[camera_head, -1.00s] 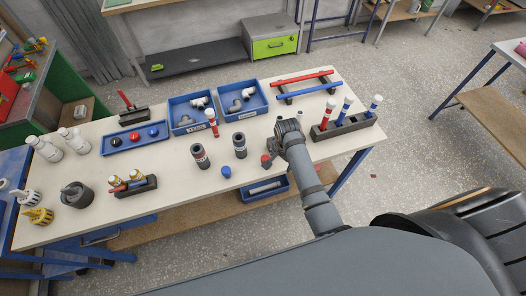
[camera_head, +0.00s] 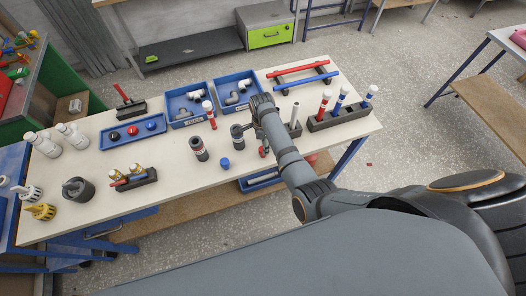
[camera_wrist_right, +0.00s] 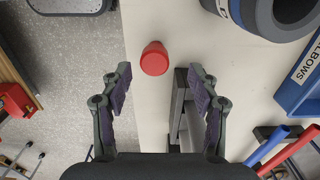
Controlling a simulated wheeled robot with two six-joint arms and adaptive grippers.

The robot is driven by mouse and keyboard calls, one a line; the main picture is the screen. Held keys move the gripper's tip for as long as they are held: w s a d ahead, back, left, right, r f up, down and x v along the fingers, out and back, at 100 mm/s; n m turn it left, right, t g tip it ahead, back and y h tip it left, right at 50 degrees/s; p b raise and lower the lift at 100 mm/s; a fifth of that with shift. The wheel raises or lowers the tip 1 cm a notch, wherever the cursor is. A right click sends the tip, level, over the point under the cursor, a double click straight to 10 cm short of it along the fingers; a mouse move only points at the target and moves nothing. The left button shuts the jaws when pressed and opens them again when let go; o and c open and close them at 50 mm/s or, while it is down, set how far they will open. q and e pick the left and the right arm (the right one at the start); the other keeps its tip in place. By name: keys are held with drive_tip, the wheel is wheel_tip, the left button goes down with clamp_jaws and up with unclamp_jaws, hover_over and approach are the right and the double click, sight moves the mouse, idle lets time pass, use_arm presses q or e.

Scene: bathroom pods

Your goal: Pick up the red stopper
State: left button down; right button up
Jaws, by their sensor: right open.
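The red stopper (camera_wrist_right: 154,58) stands on the pale tabletop near the table edge in the right wrist view. In the head view it shows as a small red spot (camera_head: 262,151), partly covered by my right arm. My right gripper (camera_wrist_right: 160,80) is open and empty, its fingers on either side of the picture's middle. The stopper lies just beyond the fingertips, roughly in line with the gap between them. I cannot tell the height of the fingers above the table. My left gripper is not in view.
A dark rack (camera_wrist_right: 181,95) shows between the fingers. A dark-and-blue cylinder (camera_wrist_right: 275,15) and the blue elbows bin (camera_wrist_right: 302,82) are to the right. In the head view a blue cap (camera_head: 225,163) stands left of the stopper, and a holder with tubes (camera_head: 340,118) stands right.

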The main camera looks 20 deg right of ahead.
drive_tip(key=shift+s+d+f, duration=0.1)
drive_tip(key=shift+s+f, duration=0.1)
drive_tip(key=shift+f, duration=0.4)
drive_tip(key=shift+s+f, duration=0.15)
drive_tip(key=shift+f, duration=0.45)
wheel_tip(320, 180, down, 3)
drive_tip(key=b, duration=0.3)
drive_tip(key=shift+r, duration=0.15)
drive_tip(key=c, duration=1.2)
drive_tip(key=shift+r+p, duration=0.1)
drive_tip(key=shift+p, duration=0.2)
